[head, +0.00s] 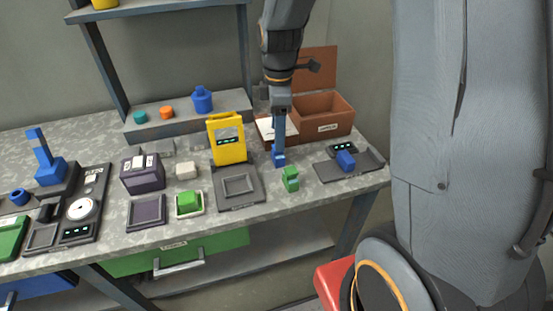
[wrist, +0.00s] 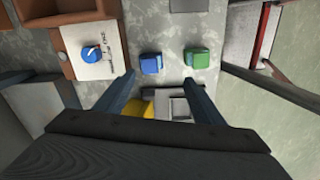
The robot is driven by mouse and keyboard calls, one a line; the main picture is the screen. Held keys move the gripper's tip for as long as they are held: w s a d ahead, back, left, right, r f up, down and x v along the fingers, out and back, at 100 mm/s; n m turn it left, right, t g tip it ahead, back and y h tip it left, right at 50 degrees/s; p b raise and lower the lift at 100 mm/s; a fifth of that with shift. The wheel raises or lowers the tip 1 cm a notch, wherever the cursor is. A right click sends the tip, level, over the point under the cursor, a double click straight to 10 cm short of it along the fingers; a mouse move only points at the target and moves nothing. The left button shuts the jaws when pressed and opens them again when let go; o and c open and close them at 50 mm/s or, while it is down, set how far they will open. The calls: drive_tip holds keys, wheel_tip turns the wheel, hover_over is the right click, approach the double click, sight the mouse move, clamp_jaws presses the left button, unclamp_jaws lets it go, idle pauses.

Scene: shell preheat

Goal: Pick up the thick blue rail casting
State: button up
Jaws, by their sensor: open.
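A small blue casting (head: 279,160) stands on the grey speckled bench, behind and left of a green casting (head: 290,179). The blue casting also shows in the wrist view (wrist: 151,63), with the green one (wrist: 197,57) to its right. My gripper (head: 279,140) points down above the blue casting in the head view. In the wrist view its two fingers (wrist: 158,80) are apart, with nothing between them; the blue casting lies beyond the tips. Another blue block (head: 345,160) sits on a dark tray (head: 369,164) at right. I cannot tell which blue piece is thicker.
An open brown box (head: 323,112) stands behind the castings. In the wrist view, a blue round piece (wrist: 91,53) lies on a white card (wrist: 97,69). A yellow device (head: 227,138) and a dark square fixture (head: 240,188) stand close to the left.

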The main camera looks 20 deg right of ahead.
sight(278, 155)
drive_tip(key=shift+w+f+n, duration=0.25)
drive_tip(key=shift+w+n, duration=0.25)
drive_tip(key=shift+n, duration=0.05)
drive_tip(key=shift+w+f+n, duration=0.25)
drive_tip(key=shift+w+n, duration=0.2)
drive_tip(key=shift+n, duration=0.1)
drive_tip(key=shift+w+f, duration=0.1)
drive_tip(key=shift+f, duration=0.1)
drive_tip(key=shift+d+f+p, duration=0.15)
drive_tip(key=shift+f+p, duration=0.35)
drive_tip(key=shift+f, duration=1.35)
drive_tip(key=shift+d+f+p, duration=0.15)
drive_tip(key=shift+f+p, duration=0.35)
drive_tip(key=shift+f, duration=1.35)
drive_tip(key=c, duration=1.3)
